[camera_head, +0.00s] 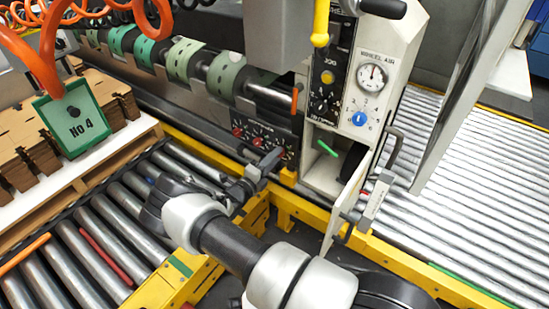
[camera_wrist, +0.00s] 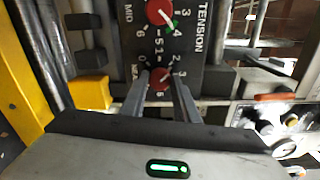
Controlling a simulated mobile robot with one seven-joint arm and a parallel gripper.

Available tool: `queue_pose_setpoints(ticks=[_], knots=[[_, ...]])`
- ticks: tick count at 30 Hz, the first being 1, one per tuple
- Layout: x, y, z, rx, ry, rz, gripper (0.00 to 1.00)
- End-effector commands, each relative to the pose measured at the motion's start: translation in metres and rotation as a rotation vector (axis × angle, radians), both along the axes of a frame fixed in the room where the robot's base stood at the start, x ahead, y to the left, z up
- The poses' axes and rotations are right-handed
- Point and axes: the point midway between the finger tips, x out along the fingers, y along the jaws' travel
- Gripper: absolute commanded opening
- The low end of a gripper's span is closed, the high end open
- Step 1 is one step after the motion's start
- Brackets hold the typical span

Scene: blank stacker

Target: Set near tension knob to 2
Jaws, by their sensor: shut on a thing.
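The tension panel shows in the wrist view with the word TENSION (camera_wrist: 204,28) along its side. The near tension knob (camera_wrist: 160,77) is red and round, with numbers around it. My gripper (camera_wrist: 161,84) has a finger on each side of this knob and is shut on it. The fingers hide part of its scale, and I cannot tell its setting. The mid knob (camera_wrist: 158,12), also red, has a green mark near 4. In the head view, my gripper (camera_head: 265,165) is at the lower end of the row of red knobs, partly hiding the near knob (camera_head: 277,154).
A yellow frame rail (camera_head: 330,226) runs below the panel. A white control cabinet (camera_head: 375,75) with a gauge and an open door (camera_head: 352,195) stands to the right. A yellow block (camera_wrist: 91,92) is left of the knob in the wrist view. Rollers (camera_head: 95,235) lie at left.

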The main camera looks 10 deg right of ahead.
Motion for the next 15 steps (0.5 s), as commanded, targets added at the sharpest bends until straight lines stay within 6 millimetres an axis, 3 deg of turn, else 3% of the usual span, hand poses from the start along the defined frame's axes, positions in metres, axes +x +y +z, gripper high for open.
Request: queue_pose_setpoints(ticks=[15], knots=[[-0.0006, 0.0005, -0.0008, -0.021, 0.023, 0.0, 0.06]])
